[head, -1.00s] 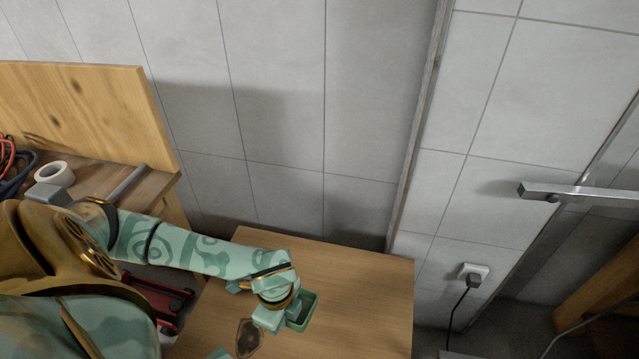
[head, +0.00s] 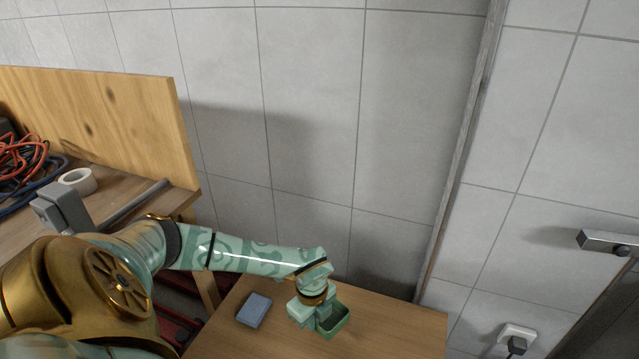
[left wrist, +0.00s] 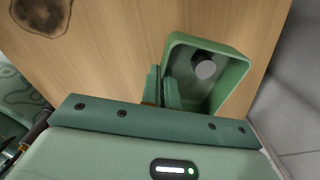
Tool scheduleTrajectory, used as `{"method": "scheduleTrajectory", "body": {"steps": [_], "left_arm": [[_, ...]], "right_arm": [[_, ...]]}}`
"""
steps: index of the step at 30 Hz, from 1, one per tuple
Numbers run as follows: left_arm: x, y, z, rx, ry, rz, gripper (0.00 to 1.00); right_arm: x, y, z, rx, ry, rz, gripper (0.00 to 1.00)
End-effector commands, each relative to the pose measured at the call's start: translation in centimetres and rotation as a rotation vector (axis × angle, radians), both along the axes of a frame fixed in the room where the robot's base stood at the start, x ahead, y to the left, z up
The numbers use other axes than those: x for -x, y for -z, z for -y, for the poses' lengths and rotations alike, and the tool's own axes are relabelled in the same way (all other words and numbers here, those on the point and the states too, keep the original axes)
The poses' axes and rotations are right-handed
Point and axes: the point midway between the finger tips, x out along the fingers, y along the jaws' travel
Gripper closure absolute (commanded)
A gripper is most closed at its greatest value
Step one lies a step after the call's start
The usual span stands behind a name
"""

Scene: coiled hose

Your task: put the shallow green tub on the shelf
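The shallow green tub (head: 336,322) is over the wooden table, near its back edge. In the left wrist view the tub (left wrist: 240,75) opens toward the camera, with a round grey piece (left wrist: 205,69) inside. My left gripper (head: 318,322) is at the tub's left side. In the left wrist view its two fingers (left wrist: 163,90) are close together at the tub's near left wall, seemingly pinching it. The tub seems raised off the table, but the gap is hard to judge. My right gripper is not in view. No shelf can be made out.
A blue-grey box (head: 254,310) lies on the table (head: 395,335) left of the tub. A workbench with a wooden backboard (head: 100,120), tape roll (head: 77,181) and red and blue cables (head: 25,160) stands at left. A tiled wall (head: 310,130) closes the back.

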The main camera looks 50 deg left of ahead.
Motion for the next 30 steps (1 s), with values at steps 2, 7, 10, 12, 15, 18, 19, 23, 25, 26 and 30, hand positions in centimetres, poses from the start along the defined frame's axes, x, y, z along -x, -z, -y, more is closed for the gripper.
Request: {"method": "scheduleTrajectory", "body": {"steps": [2, 7, 10, 12, 15, 18, 19, 23, 25, 26, 30], "left_arm": [[-0.4, 0.8, -0.3, 0.0, 0.001, -0.001, 1.0], [-1.2, 2.8, -1.1, -0.001, 0.0, -0.004, 1.0], [-1.0, 4.6, -1.0, 0.0, 0.001, -0.006, 1.0], [-1.1, 5.0, -1.0, -0.001, 0.001, -0.004, 1.0], [-1.1, 4.8, -1.0, 0.0, 0.001, 0.001, 1.0], [-1.1, 4.7, -1.0, 0.0, 0.001, 0.002, 1.0], [-1.1, 4.7, -1.0, 0.0, 0.001, 0.002, 1.0], [-1.1, 4.9, -1.0, 0.0, 0.0, 0.001, 1.0], [-1.1, 4.9, -1.0, 0.0, 0.001, 0.002, 0.84], [-1.1, 4.9, -1.0, 0.0, 0.001, 0.002, 0.76], [-1.1, 4.9, -1.0, 0.0, 0.0, 0.002, 0.76]], "right_arm": [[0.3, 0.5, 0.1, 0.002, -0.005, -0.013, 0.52], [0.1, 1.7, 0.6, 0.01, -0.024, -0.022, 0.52], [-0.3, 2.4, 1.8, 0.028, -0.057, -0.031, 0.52], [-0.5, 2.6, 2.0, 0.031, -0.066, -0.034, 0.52], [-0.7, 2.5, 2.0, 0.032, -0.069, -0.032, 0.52], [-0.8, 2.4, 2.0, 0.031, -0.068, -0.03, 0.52], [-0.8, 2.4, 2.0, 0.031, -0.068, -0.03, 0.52], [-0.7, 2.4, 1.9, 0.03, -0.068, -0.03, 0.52], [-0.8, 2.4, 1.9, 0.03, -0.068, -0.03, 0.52], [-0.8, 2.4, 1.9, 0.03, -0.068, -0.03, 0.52], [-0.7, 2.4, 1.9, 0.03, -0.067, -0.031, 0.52]]}}
